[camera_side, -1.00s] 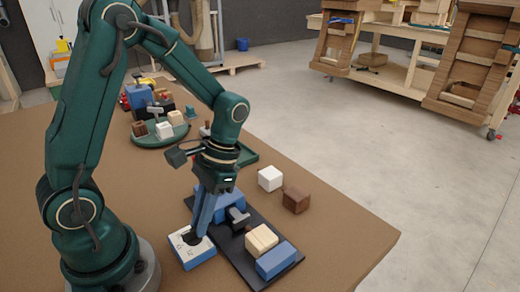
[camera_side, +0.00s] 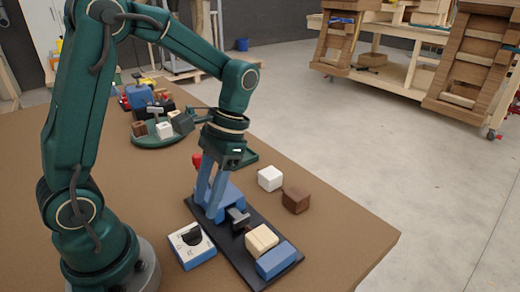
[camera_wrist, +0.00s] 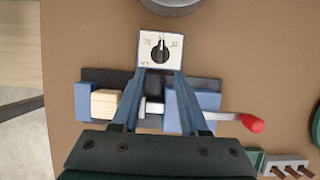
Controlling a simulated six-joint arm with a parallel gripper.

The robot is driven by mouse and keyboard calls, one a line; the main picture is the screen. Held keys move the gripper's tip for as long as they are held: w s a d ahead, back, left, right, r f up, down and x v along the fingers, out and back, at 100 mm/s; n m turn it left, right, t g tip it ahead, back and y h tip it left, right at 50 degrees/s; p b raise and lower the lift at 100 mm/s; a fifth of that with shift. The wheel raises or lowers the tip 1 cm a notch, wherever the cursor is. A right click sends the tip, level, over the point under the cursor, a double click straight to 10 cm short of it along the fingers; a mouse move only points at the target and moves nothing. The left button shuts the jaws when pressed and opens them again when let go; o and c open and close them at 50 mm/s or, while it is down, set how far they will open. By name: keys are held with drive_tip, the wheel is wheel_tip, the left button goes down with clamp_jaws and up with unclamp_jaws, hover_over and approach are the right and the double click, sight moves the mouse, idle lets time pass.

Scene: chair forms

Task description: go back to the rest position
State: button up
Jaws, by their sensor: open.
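My gripper (camera_side: 207,208) is open and empty, its two blue fingers pointing down. In the side view it overlaps the blue block of a clamp on a black plate (camera_side: 237,252). In the wrist view the gripper (camera_wrist: 162,73) has its fingers spread, tips near the lower edge of a white-topped dial box (camera_wrist: 147,59). That box (camera_side: 187,261) sits on the table with a blue side and a black knob, apart from the fingers in the side view. The clamp's lever ends in a red knob (camera_wrist: 252,122).
A cream block (camera_side: 261,239) and a blue jaw (camera_side: 276,261) are at the plate's near end. A green round tray (camera_side: 150,143) with blocks lies behind. The table's right front is clear.

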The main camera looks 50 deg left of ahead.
drive_tip(key=s+d+r+t, duration=0.3)
drive_tip(key=r+t, duration=0.4)
drive_tip(key=t, duration=0.3)
drive_tip(key=shift+r, duration=0.2)
idle(0.4)
